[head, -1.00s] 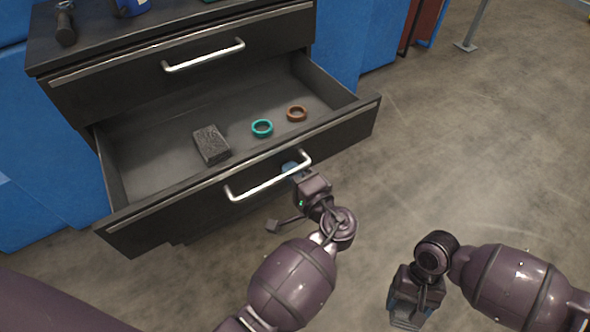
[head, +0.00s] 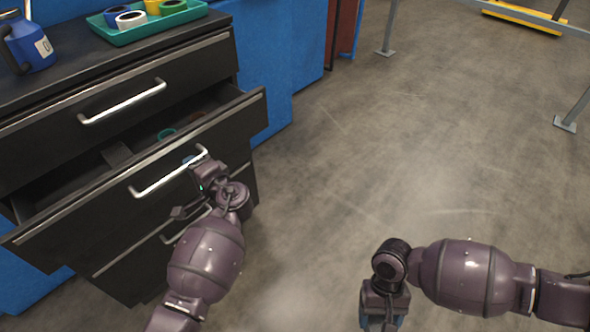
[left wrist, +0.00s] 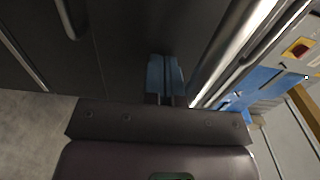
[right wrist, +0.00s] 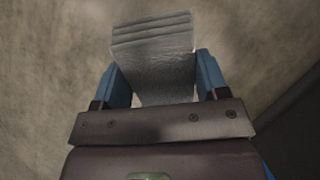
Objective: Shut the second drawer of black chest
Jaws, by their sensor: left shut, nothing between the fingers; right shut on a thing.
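The black chest (head: 215,70) stands at the left of the head view. Its second drawer (head: 228,128) is partly open, with a silver bar handle (head: 165,178) across its front. My left gripper (head: 189,160) is shut and empty at the right end of that handle, its blue fingers against or very near the drawer front. In the left wrist view the shut fingers (left wrist: 165,75) point at the dark front, beside the bright handle bar (left wrist: 235,50). My right gripper (head: 380,318), low in the head view, is shut on a grey ribbed block (right wrist: 155,65).
A dark block (head: 117,153) and a teal ring (head: 167,133) lie in the drawer. A green tray (head: 150,30) with rolls and a blue can (head: 28,45) stand on the chest. Open concrete floor (head: 400,150) lies to the right.

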